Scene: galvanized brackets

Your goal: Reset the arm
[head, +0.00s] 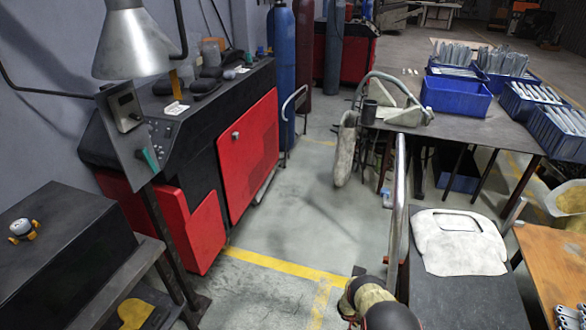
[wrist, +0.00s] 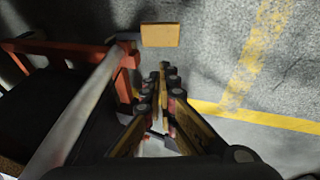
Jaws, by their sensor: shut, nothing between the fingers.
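My gripper (wrist: 164,75) shows in the wrist view, its two dark jointed fingers drawn together at the tips. It is shut and empty. The tips point over bare grey floor, beside a red-orange frame with a metal bar on the left. In the head view, a rounded beige and black part at the bottom edge looks like a piece of my arm. My gripper cannot be made out in that view.
Blue bins (head: 455,97) of metal parts stand on the table behind. A red and black machine (head: 248,155) is at left. Floor between is clear, with yellow lines (head: 285,264).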

